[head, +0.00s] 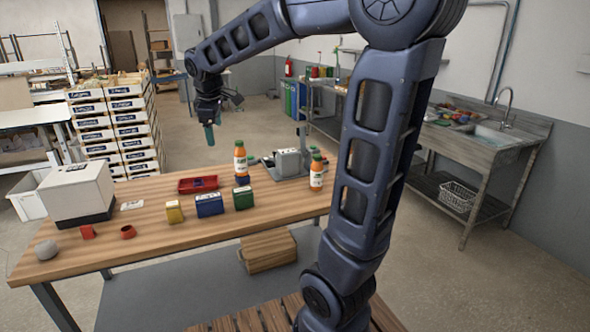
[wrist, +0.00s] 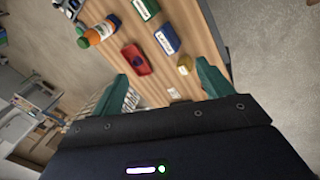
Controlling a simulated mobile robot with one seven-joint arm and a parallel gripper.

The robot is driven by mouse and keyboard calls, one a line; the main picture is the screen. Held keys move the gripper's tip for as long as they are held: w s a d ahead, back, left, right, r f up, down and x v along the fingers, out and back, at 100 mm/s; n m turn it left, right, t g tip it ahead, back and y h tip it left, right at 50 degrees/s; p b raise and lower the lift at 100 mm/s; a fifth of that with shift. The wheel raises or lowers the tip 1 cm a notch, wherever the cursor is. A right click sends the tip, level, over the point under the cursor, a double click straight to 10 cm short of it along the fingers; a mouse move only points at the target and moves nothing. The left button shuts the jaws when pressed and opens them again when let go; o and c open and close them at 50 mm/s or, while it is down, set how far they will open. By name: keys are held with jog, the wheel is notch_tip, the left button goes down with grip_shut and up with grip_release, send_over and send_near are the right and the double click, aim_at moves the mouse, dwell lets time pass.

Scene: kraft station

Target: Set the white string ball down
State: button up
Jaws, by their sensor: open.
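A pale grey-white ball (head: 46,249), which looks like the white string ball, rests on the wooden table (head: 200,240) at its near left corner. My gripper (head: 209,134) is raised above the far side of the table, well apart from the ball. In the wrist view its two green fingers (wrist: 163,77) are spread, with nothing held between them. The ball does not show in the wrist view.
A white box-shaped device (head: 78,190) stands near the ball, beside small red items (head: 88,232). The table's front middle is clear.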

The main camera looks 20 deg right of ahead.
jog(key=s+d+f+m, duration=0.3)
jog(key=s+d+m, duration=0.3)
jog(key=s, duration=0.5)
jog(key=s+d+f+m, duration=0.4)
jog(key=s+d+m, duration=0.3)
jog(key=s+d, duration=0.4)
jog(key=shift+m+y, duration=0.3)
